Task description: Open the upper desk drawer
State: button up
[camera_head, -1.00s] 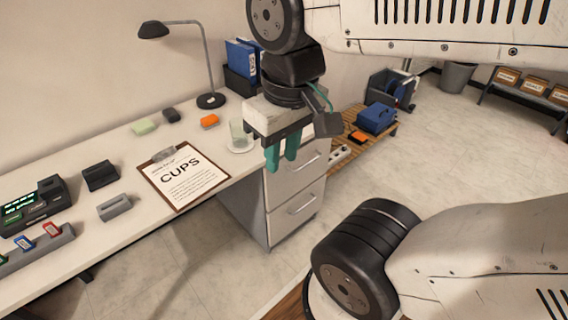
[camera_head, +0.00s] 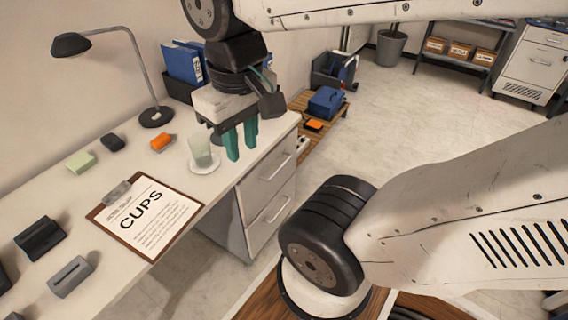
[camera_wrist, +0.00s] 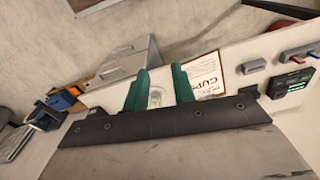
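The desk's white drawer unit (camera_head: 240,222) stands under the right end of the desk, with two drawer fronts. The upper drawer (camera_head: 266,178) is shut, and its bar handle (camera_head: 277,168) is in plain view. The lower drawer (camera_head: 270,214) below it is also shut. My gripper (camera_head: 241,141) hangs above the desk's right end, beside the glass, its green fingers apart with nothing between them. In the wrist view my gripper's green fingers (camera_wrist: 160,90) are also apart, and the drawer fronts (camera_wrist: 125,62) show to their left.
A glass (camera_head: 201,151) stands on a saucer close left of my gripper. A clipboard (camera_head: 146,216) marked CUPS, a lamp (camera_head: 156,117) and blue binders (camera_head: 183,63) are on the desk. Floor right of the drawers is clear.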

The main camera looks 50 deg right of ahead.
jog(key=w+d+f+m+g+y, duration=0.2)
jog(key=w+d+f+m+g, duration=0.1)
jog(key=d+f+m, duration=0.15)
jog(key=n+t+h, duration=0.1)
jog(key=n+t, duration=1.7)
jog(key=n, duration=0.6)
send_near(280, 167)
jog(key=w+f, duration=0.1)
jog(key=w, duration=0.4)
jog(key=w+f, duration=0.1)
jog(key=w, duration=0.4)
jog(key=shift+a+f, duration=0.25)
grip_shut()
